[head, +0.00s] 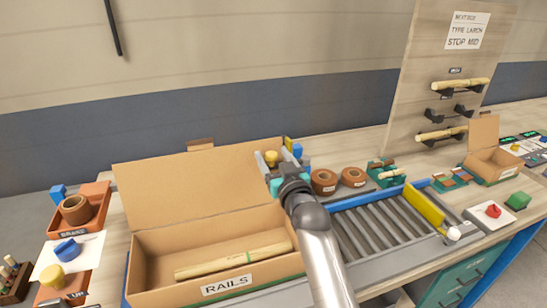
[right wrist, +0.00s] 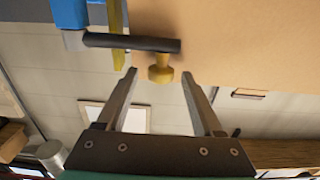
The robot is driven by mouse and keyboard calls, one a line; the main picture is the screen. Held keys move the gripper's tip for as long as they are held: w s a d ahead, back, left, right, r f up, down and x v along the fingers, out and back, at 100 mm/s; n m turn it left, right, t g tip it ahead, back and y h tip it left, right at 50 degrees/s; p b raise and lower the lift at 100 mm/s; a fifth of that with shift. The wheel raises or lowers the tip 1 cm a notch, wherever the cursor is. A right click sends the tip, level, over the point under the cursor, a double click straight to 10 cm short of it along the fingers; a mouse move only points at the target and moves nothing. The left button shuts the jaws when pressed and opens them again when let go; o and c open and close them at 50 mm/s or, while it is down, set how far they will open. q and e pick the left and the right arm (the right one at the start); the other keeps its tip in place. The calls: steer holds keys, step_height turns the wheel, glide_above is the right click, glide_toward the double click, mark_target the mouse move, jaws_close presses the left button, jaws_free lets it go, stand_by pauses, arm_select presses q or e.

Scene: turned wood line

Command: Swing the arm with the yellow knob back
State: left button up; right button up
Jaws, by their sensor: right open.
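The yellow knob (head: 271,158) shows in the head view at the back edge of the open cardboard box. In the right wrist view the knob (right wrist: 160,72) sits at one end of a dark swing arm (right wrist: 130,42). The arm's other end meets a blue block (right wrist: 72,16), with a yellow strip (right wrist: 117,38) beside it. My right gripper (head: 279,163) is at the knob. Its fingers are open, one on each side of the knob in the right wrist view (right wrist: 159,74), with visible gaps. In the head view the gripper hides most of the arm. My left gripper is not in view.
The cardboard box marked RAILS (head: 150,245) holds a wooden rail (head: 232,261). A roller conveyor (head: 375,228) with a yellow plate (head: 425,206) lies to the right. Brown rolls (head: 324,181) stand close behind my right arm. An orange bin (head: 82,218) stands at left.

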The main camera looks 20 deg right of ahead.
jaws_close()
stand_by(0.5)
stand_by(0.8)
